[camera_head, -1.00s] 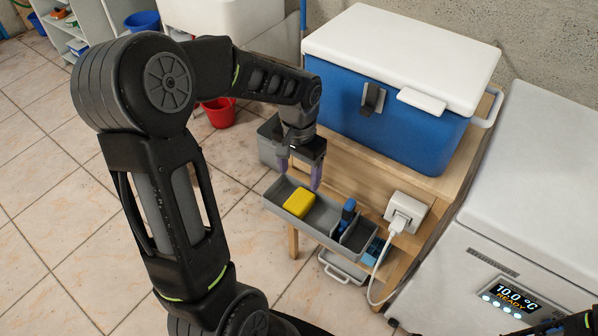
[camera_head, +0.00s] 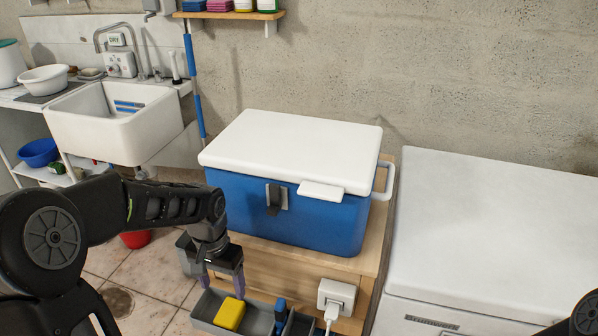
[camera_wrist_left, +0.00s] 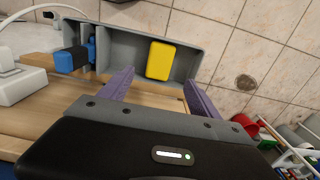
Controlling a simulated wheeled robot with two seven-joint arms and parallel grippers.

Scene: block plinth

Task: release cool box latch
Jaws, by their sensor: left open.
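The cool box (camera_head: 290,216) has a blue body and a white lid (camera_head: 295,148), which lies shut on top. It stands on a wooden bench against the wall. Its dark latch (camera_head: 274,199) sits on a light plate on the front face, left of the white lid tab (camera_head: 321,191). My left gripper (camera_head: 223,279) is open and empty, pointing down in front of the box's lower left. It is apart from the latch, lower and to the left of it. In the left wrist view, its purple fingers (camera_wrist_left: 158,88) are spread, with nothing between them. My right gripper does not show.
A grey tray (camera_head: 205,306) at the bench front holds a yellow block (camera_head: 230,313) and a blue-black item (camera_head: 281,310). A white socket (camera_head: 336,296) with plug and cable is to the right. A white chest (camera_head: 460,220) stands right of the bench.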

